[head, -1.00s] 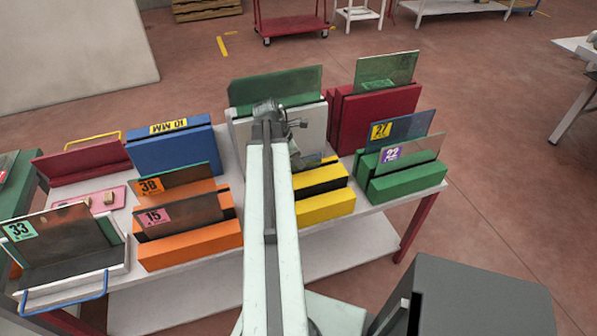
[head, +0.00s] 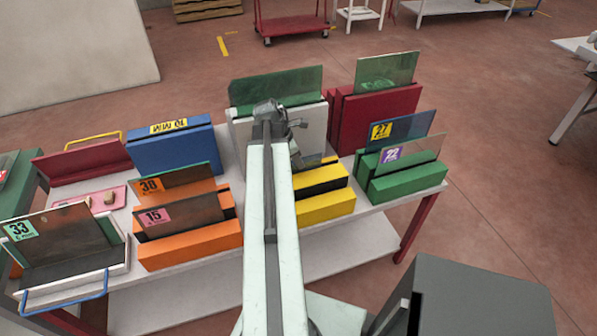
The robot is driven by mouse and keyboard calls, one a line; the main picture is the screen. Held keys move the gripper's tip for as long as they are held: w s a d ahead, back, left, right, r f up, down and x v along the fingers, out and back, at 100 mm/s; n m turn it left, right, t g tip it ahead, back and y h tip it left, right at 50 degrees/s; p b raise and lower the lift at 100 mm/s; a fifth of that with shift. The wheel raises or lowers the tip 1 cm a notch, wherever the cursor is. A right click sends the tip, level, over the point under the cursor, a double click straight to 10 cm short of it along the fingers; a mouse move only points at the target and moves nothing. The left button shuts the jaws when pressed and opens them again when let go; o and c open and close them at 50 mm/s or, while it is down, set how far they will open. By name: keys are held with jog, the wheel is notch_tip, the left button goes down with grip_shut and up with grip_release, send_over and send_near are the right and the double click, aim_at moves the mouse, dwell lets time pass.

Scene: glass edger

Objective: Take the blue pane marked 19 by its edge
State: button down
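I see no label reading 19. One blue-tinted pane (head: 408,127) stands in the back slot of the green rack (head: 408,182), but its yellow label reads 27. My arm hides part of the yellow rack (head: 325,205) and what may stand in its left end. My gripper (head: 297,157) is at the far end of my arm, above the back of the yellow rack and in front of the white rack (head: 318,120). It is mostly hidden, and I cannot see its fingers or anything between them.
A clear pane marked 22 (head: 425,150) stands in front of pane 27. Pane 33 (head: 60,235) leans at the left. Blue (head: 172,150) and red (head: 378,120) racks stand behind.

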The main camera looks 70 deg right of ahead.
dwell(0.3)
notch_tip(320, 180, up, 11)
jog(key=p, duration=1)
jog(key=shift+f+p, duration=0.15)
jog(key=shift+p, duration=0.2)
jog(key=shift+f, duration=0.1)
